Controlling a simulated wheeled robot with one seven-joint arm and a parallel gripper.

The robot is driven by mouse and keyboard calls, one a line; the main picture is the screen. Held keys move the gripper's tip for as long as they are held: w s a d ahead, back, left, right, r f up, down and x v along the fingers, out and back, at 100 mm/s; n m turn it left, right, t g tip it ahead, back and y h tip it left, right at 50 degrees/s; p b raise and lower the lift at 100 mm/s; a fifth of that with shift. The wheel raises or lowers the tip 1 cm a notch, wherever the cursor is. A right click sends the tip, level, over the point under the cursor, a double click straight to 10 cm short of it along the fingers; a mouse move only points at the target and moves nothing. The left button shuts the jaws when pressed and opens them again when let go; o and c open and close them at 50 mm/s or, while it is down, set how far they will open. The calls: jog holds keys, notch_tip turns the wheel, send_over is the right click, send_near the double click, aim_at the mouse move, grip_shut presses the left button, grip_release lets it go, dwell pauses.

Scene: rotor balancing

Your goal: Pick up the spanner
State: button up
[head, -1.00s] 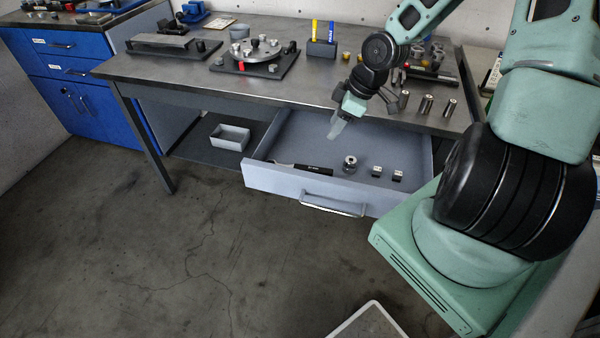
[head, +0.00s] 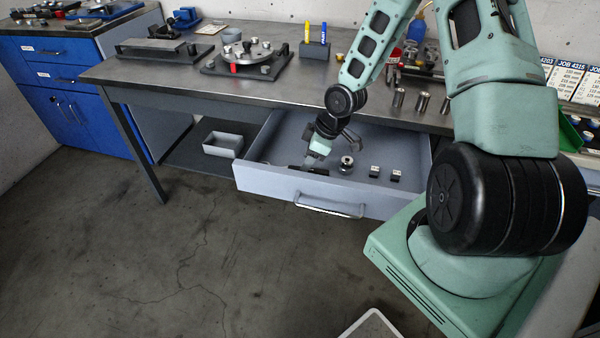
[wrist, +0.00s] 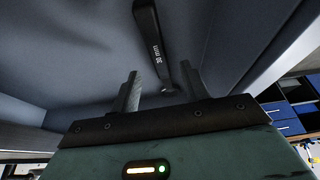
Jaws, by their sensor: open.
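The spanner (head: 319,171) lies in the open drawer (head: 275,184), near its front wall. In the head view my gripper hides part of it. In the wrist view its black handle (wrist: 151,32) with white lettering runs down between my two fingers, and its lower end is partly hidden at the gripper body. My gripper (head: 312,161) is inside the drawer, pointing down just over the spanner. In the wrist view my gripper (wrist: 160,70) is open, with one finger on each side of the spanner and a gap to both.
To the right in the drawer are a round metal part (head: 346,165) and two small blocks (head: 374,171). The workbench (head: 150,72) above bears a rotor fixture (head: 245,58) and metal cylinders (head: 398,98). A grey bin (head: 222,145) sits left of the drawer.

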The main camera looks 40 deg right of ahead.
jog(key=shift+x, duration=1.65)
jog(key=shift+f, duration=0.2)
grip_shut()
